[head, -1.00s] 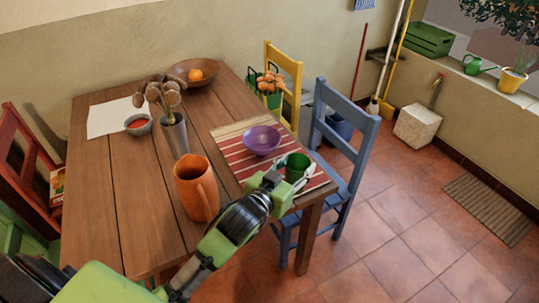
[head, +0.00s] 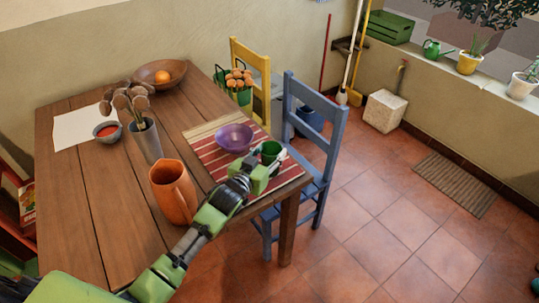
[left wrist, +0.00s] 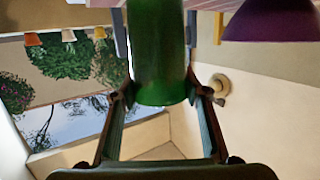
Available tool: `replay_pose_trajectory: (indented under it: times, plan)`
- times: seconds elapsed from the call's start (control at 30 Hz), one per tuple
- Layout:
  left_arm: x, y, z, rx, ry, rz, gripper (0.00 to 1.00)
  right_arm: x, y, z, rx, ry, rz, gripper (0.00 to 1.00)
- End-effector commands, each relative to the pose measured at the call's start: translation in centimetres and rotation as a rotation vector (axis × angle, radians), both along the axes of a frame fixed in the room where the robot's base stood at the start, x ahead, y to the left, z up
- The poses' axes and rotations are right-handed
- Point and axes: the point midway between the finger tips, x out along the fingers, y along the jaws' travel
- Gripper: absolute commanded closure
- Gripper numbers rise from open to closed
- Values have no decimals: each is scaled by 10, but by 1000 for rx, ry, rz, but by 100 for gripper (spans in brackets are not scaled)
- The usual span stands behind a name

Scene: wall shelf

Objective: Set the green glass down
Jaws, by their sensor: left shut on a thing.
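The green glass (head: 270,152) is upright over the right part of the red striped placemat (head: 221,169), at the near right corner of the table. My left gripper (head: 262,172) is shut on it. The left wrist view also shows the glass (left wrist: 160,60) between the two fingers. I cannot tell whether its base touches the mat. A purple bowl (head: 234,138) stands on the mat, left of the glass; its edge shows in the left wrist view (left wrist: 270,22). My right gripper is not in view.
An orange pitcher (head: 172,192) stands left of my left arm. A metal vase (head: 147,142) of dried flowers and a small red-filled bowl (head: 107,131) are farther left. A blue chair (head: 315,108) stands close beside the table's right edge.

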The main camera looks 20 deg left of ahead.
Motion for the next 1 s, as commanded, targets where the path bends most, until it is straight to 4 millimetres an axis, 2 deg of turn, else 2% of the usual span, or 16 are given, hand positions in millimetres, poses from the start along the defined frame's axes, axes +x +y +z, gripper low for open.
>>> replay_pose_trajectory:
  times: [0.13, 0.47, 0.5, 0.53, 0.93, 1.0]
  plan:
    - [0, 0, -12, 0, -3, 0, 79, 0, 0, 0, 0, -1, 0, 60]
    - [0, 0, -15, 0, -3, 0, 79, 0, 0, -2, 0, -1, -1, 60]
    - [0, 0, -15, 0, -1, 0, 50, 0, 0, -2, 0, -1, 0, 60]
    - [0, 0, -15, 0, -1, 0, 42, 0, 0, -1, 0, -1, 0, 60]
    - [0, 0, -11, 0, -2, 0, 41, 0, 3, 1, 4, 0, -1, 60]
    - [-5, 1, -12, 0, -1, 0, 41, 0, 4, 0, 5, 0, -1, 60]
